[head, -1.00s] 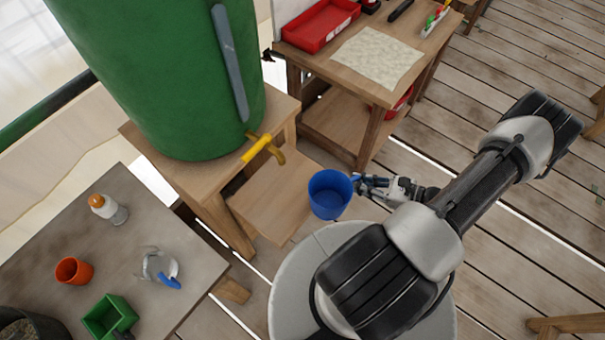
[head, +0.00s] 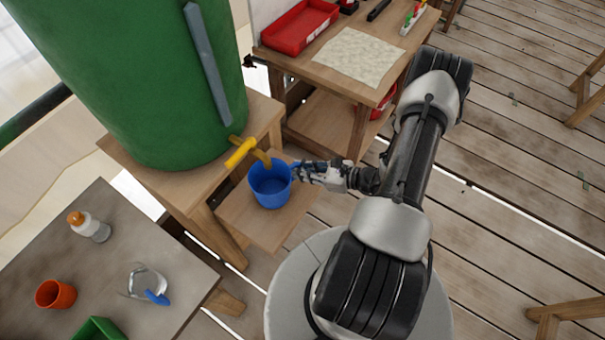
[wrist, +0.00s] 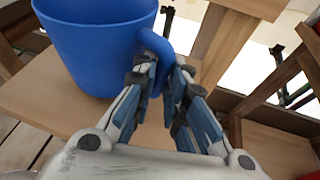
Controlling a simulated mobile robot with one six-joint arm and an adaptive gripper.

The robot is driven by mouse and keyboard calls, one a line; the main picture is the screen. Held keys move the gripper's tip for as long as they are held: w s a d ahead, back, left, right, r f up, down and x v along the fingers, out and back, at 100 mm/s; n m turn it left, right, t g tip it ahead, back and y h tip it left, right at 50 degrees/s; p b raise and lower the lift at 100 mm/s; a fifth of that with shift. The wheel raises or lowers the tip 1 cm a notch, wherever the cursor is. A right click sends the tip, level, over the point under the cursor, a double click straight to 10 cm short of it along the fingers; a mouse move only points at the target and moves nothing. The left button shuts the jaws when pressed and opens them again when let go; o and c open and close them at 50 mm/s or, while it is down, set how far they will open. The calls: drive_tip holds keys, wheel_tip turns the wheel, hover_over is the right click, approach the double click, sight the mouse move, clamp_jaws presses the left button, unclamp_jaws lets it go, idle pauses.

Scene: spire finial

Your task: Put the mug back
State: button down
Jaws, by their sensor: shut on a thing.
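The blue mug (head: 270,184) is upright in my gripper (head: 297,172), in front of the green barrel's yellow tap (head: 246,150) and over the low wooden shelf (head: 238,218). In the wrist view the fingers of my gripper (wrist: 162,78) are shut on the handle of the mug (wrist: 95,45), on its right side. I cannot tell whether the mug's base touches the shelf. The inside of the mug looks empty and blue.
The green barrel (head: 130,80) stands on a wooden stand at left. A grey table (head: 115,270) holds an orange cup (head: 55,294), a bottle (head: 90,226) and a clear jug (head: 148,284). A workbench (head: 300,70) with a red tray (head: 298,24) is behind.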

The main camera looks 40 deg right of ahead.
drive_tip(key=shift+f, duration=0.9)
drive_tip(key=shift+f+b, duration=0.2)
drive_tip(key=shift+b, duration=0.2)
drive_tip(key=c, duration=1.6)
unclamp_jaws()
drive_tip(key=shift+r, duration=0.1)
